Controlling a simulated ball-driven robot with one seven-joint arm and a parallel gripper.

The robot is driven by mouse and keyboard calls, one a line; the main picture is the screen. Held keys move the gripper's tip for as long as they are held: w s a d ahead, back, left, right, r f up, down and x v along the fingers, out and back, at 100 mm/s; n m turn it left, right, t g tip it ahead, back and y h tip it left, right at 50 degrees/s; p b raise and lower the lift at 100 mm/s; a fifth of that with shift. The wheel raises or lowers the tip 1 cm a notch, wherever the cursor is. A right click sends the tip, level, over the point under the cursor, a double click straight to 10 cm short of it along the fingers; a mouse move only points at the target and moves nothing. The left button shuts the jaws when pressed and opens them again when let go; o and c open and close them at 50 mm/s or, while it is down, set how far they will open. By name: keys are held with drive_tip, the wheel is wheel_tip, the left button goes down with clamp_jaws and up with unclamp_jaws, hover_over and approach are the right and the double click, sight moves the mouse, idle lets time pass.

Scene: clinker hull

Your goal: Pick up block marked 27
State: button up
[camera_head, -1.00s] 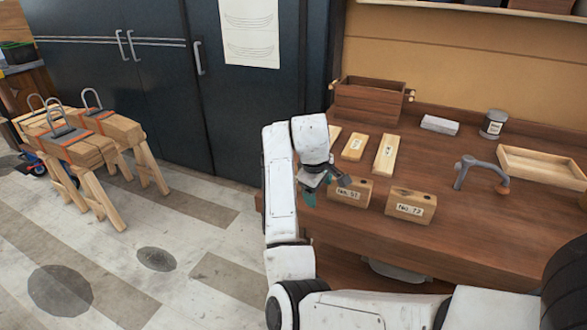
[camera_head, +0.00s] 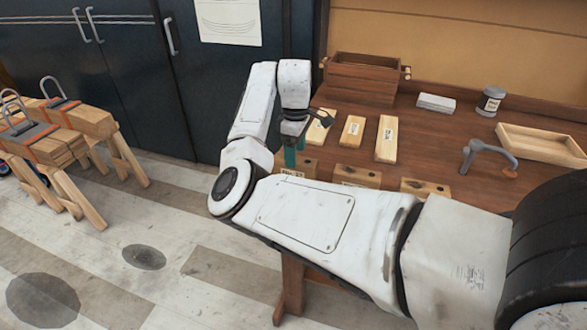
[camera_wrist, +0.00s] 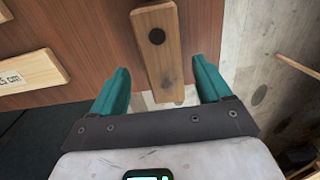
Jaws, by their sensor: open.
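In the head view, three wooden blocks with dark holes stand along the front of the bench: a left block (camera_head: 303,164), a middle block (camera_head: 357,175) and a right block (camera_head: 425,187). My arm hides much of their fronts, so I cannot read 27 on any of them. My gripper (camera_head: 291,158) points down at the left block, its teal fingers in front of it. In the wrist view, a wooden block with a dark hole (camera_wrist: 157,60) lies between the open, empty fingers. No number shows on it there.
Flat labelled wood pieces (camera_head: 386,138) lie behind the blocks, one also in the wrist view (camera_wrist: 30,82). A wooden box (camera_head: 362,80), grey block (camera_head: 436,103), tin (camera_head: 490,101), clamp (camera_head: 487,153) and tray (camera_head: 540,146) stand farther back. Sawhorses (camera_head: 75,150) stand left.

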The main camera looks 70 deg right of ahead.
sight(295, 170)
drive_tip(key=shift+a+f+p, duration=0.2)
drive_tip(key=shift+f+p, duration=0.4)
drive_tip(key=shift+f, duration=2.35)
drive_tip(key=shift+c, duration=0.3)
drive_tip(key=c, duration=1.2)
